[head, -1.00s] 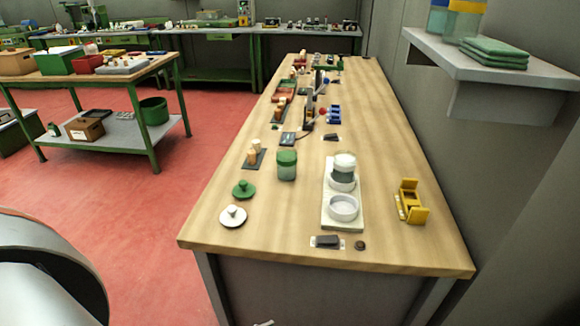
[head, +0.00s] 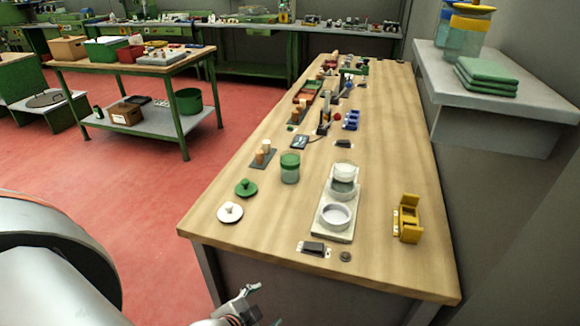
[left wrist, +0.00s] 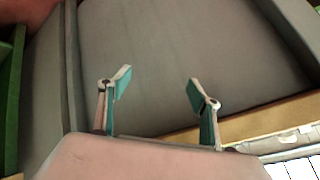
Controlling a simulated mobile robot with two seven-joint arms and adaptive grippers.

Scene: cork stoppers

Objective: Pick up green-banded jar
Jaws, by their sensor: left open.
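The green-banded jar (head: 290,168) stands upright on the wooden workbench, left of the white tray. It is clear glass with a green band around its top. My left gripper (head: 258,306) is at the bottom edge of the head view, in front of the bench's near edge and well apart from the jar. In the left wrist view its two fingers (left wrist: 158,90) are spread with nothing between them. That view shows a grey panel and a strip of wood, not the jar. My right gripper is not in view.
A white tray (head: 322,232) with round holders stands right of the jar. A green knobbed lid (head: 246,187) and a white one (head: 230,212) lie at the left. Pegs on a dark plate (head: 262,157) are close to the jar. A yellow holder (head: 407,219) is at the right.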

